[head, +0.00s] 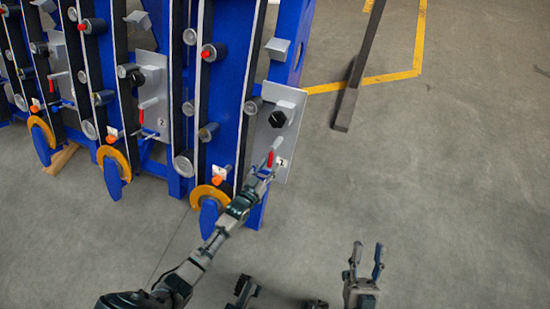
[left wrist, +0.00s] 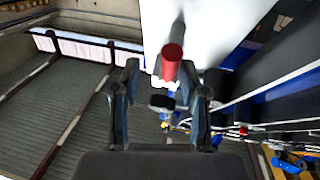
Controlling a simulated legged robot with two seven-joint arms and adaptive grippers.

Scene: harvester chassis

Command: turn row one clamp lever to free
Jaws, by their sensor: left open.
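The row one clamp lever (head: 275,152) has a red handle and sits low on a grey plate (head: 289,118) at the right side of the nearest blue row. My left gripper (head: 264,172) is at the lever's lower end. In the left wrist view, the red handle (left wrist: 172,62) lies between and just beyond the open fingers of my left gripper (left wrist: 160,78). I cannot tell whether a finger touches it. The lever's pivot is partly hidden. My right gripper (head: 367,251) is open and empty over bare floor at the lower right.
A second grey plate with a red lever (head: 149,110) is on the row to the left. An orange ring (head: 211,196) and an orange knob (head: 216,181) are left of my left gripper. A dark post (head: 359,68) stands behind right. The floor at right is clear.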

